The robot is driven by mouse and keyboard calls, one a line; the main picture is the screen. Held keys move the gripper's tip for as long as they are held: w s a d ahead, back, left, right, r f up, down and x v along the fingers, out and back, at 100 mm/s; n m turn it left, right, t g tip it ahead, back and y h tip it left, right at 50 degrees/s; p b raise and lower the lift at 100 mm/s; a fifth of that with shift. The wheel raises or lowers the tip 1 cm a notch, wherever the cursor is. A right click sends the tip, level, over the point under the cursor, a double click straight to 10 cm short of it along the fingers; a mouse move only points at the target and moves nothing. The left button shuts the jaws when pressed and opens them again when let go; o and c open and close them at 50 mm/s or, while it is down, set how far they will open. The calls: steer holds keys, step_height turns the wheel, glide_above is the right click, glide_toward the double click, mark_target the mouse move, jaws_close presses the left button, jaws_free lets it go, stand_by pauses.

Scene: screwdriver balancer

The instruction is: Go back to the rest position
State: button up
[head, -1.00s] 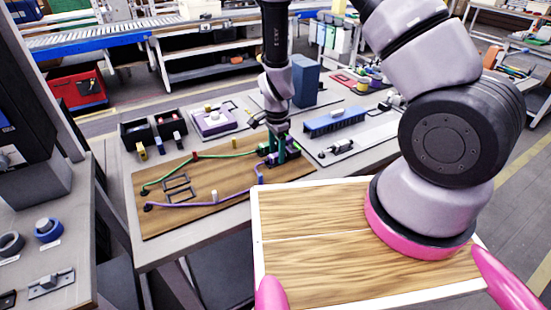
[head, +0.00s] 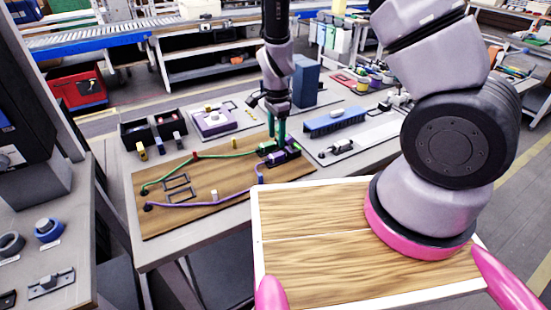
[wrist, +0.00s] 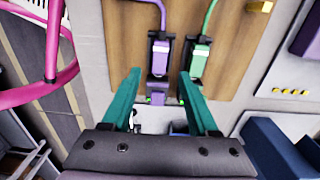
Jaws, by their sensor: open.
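My gripper (head: 276,138) is open and empty, with its teal fingers pointing down above the far right part of the wooden board (head: 215,212). In the wrist view the fingers (wrist: 160,76) are spread apart, with a purple plug (wrist: 160,58) and a green plug (wrist: 200,58) beyond them. The two plugs sit side by side in dark sockets, with small green lights at their ends. A purple cable (head: 205,204) and a green cable (head: 225,154) run from the plugs across the board to its left side.
A tall blue block (head: 305,80) stands close behind my gripper to the right. A blue connector strip (head: 335,121) lies to the right. Black bins (head: 135,134) and a white-purple device (head: 212,121) stand at the back left. The space above the board's left is free.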

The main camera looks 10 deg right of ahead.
stand_by(0.3)
steer(key=d+r+n+t+y, duration=0.1)
steer(key=d+r+n+y, duration=0.15)
steer(key=r, duration=0.95)
steer(key=d+r+n+t+y, duration=0.1)
steer(key=d+r, duration=0.2)
steer(key=r, duration=0.9)
steer(key=s+d+r+n+t, duration=0.2)
steer(key=s+d+r, duration=0.3)
steer(key=s+r, duration=0.2)
steer(key=s+d+r+n+t+h, duration=0.1)
steer(key=s+d+r, duration=0.4)
steer(key=r, duration=0.5)
steer(key=s+n+t, duration=0.1)
steer(key=s+n, duration=0.1)
steer(key=shift+d+n+t, duration=0.2)
steer(key=shift+n+t, duration=0.15)
steer(key=shift+t, duration=0.05)
steer(key=shift+s, duration=0.1)
